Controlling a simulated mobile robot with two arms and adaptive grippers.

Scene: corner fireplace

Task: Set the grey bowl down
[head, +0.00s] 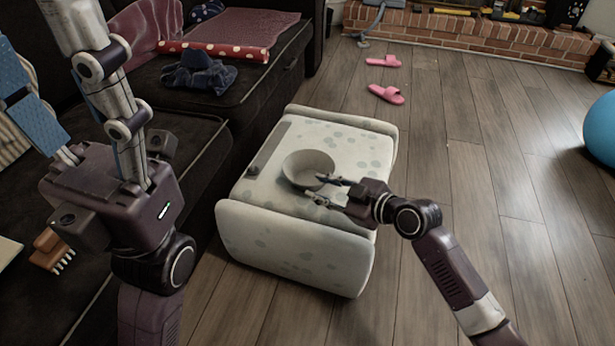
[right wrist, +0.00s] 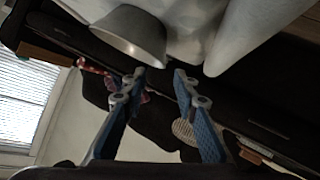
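The grey bowl (head: 308,168) sits upright on the pale spotted ottoman (head: 345,150), near the middle of its top. My right gripper (head: 327,190) is at the bowl's near right side with its fingers spread. One fingertip overlaps the bowl's rim in the head view; contact cannot be told. In the right wrist view the bowl (right wrist: 132,35) is just beyond the fingertips, and the gap between the fingers (right wrist: 161,76) is empty. My left gripper (head: 50,60) is raised over the dark sofa, fingers apart, tips partly cut off by the frame, with nothing seen between them.
A dark flat strip (head: 268,148) lies on the ottoman left of the bowl. Dark sofa sections (head: 190,140) stand on the left. Pink slippers (head: 386,94) lie on the wooden floor behind, and a blue ball (head: 602,130) is at the right. Floor right of the ottoman is clear.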

